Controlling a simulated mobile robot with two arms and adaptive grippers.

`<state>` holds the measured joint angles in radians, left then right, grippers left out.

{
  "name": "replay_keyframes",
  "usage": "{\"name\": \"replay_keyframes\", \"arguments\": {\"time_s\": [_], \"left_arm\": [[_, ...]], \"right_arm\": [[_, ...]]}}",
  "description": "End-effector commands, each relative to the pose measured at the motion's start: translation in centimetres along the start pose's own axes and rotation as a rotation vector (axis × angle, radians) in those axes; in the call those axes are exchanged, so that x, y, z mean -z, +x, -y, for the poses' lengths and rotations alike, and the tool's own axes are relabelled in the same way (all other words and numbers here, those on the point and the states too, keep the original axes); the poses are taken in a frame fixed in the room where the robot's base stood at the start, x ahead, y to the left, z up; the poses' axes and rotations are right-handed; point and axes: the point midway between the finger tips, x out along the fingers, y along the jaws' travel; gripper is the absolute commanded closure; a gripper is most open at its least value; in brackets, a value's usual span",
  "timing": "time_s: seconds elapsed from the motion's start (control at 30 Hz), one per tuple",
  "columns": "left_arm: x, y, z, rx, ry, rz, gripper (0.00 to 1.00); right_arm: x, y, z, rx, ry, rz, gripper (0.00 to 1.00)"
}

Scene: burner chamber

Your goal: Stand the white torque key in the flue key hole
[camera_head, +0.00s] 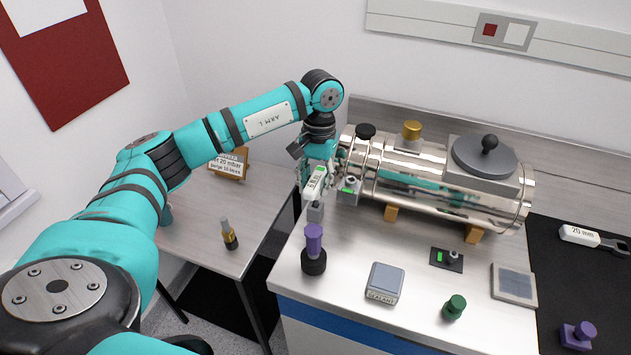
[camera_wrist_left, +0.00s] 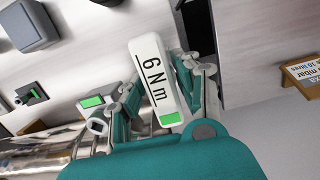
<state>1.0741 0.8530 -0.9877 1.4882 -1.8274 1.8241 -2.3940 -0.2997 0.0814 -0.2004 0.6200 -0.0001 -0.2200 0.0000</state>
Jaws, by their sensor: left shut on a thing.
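My left gripper (camera_head: 318,178) is shut on the white torque key (camera_head: 313,187) near the left end of the metal chamber. In the left wrist view the key (camera_wrist_left: 154,80) reads "6 Nm" and has a green patch at one end. The left gripper's fingers (camera_wrist_left: 160,95) show on both sides of it there. A small fitting with a green mark (camera_head: 348,189) sits at the chamber's left end, just right of the key. I cannot tell which is the flue key hole. My right gripper is not in view.
The shiny chamber (camera_head: 400,175) fills the back of the bench. A purple-handled tool (camera_head: 314,243), a grey sealant box (camera_head: 385,283), a green knob (camera_head: 454,307) and a grey tray (camera_head: 513,286) stand in front. A "20 mm" wrench (camera_head: 590,238) lies on the black surface at right.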

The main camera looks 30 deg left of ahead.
Motion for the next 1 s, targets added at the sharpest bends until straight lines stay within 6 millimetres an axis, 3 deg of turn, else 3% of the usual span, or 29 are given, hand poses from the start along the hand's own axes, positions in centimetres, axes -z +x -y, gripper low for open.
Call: {"name": "replay_keyframes", "arguments": {"time_s": [0.67, 0.7, 0.9, 1.0], "left_arm": [[0.3, 2.1, 0.0, 0.0, 0.0, -0.001, 1.0], [0.3, 2.1, 0.0, 0.0, 0.0, -0.001, 0.67], [0.3, 2.0, 0.0, 0.0, 0.0, 0.0, 0.41], [0.3, 2.0, 0.0, 0.0, 0.0, 0.0, 0.41]], "right_arm": [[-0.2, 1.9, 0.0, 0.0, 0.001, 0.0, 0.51], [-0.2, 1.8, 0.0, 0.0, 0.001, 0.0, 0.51], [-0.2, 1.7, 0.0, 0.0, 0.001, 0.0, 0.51], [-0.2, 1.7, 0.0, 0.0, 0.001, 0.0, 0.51]]}}
